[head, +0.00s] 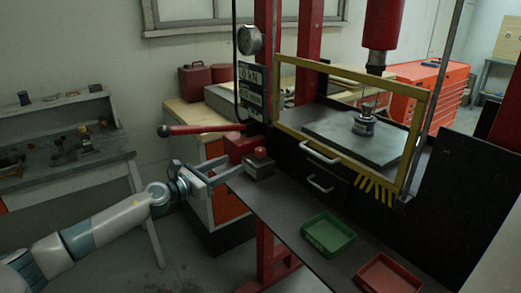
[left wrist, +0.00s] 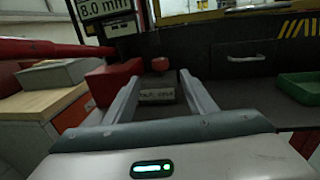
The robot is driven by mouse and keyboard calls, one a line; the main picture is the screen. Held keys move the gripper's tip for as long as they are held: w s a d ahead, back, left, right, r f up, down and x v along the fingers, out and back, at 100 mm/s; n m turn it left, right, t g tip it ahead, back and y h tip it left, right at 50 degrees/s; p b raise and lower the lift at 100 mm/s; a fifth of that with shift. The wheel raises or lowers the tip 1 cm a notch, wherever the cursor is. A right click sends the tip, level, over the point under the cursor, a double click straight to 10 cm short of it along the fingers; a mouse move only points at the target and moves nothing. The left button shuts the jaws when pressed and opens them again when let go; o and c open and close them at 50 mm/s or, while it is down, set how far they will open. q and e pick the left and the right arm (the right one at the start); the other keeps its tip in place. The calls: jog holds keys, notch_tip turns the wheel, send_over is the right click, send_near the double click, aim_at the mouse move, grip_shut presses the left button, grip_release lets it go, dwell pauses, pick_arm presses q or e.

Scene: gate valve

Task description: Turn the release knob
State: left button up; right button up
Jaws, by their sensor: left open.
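A red round knob (head: 261,153) sits on top of a small grey box (head: 260,170) at the left end of the dark bench; I take it for the release knob. In the left wrist view the knob (left wrist: 160,64) shows beyond and between my fingertips, with the labelled box face (left wrist: 157,96) below it. My left gripper (head: 232,167) is open and empty, just left of the box, its fingers pointing at it. It also shows in the left wrist view (left wrist: 161,84). Contact with the box cannot be told. My right gripper is not in view.
A red block (head: 240,147) stands just behind the box, and a red lever (head: 200,130) reaches left above my gripper. A yellow guard frame (head: 350,75) fronts the press. A green tray (head: 328,235) and a red tray (head: 388,275) lie on the bench (head: 285,215), clear between box and trays.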

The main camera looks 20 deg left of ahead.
pick_arm(q)
send_near(256, 153)
jog(key=x, duration=0.1)
jog(key=p+x, duration=0.1)
jog(key=shift+w+d+r, duration=0.2)
jog(key=shift+w, duration=0.05)
jog(key=x, duration=0.7)
jog(key=shift+w+d+f+p, duration=0.1)
jog(key=shift+w+d+p, duration=0.1)
jog(key=shift+w+p, duration=0.15)
jog(key=shift+x, duration=0.85)
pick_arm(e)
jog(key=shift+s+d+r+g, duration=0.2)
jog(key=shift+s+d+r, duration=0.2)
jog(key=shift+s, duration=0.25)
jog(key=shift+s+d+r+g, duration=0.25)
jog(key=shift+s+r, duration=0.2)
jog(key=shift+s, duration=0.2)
pick_arm(q)
jog(key=c, duration=1)
jog(key=shift+c, duration=0.2)
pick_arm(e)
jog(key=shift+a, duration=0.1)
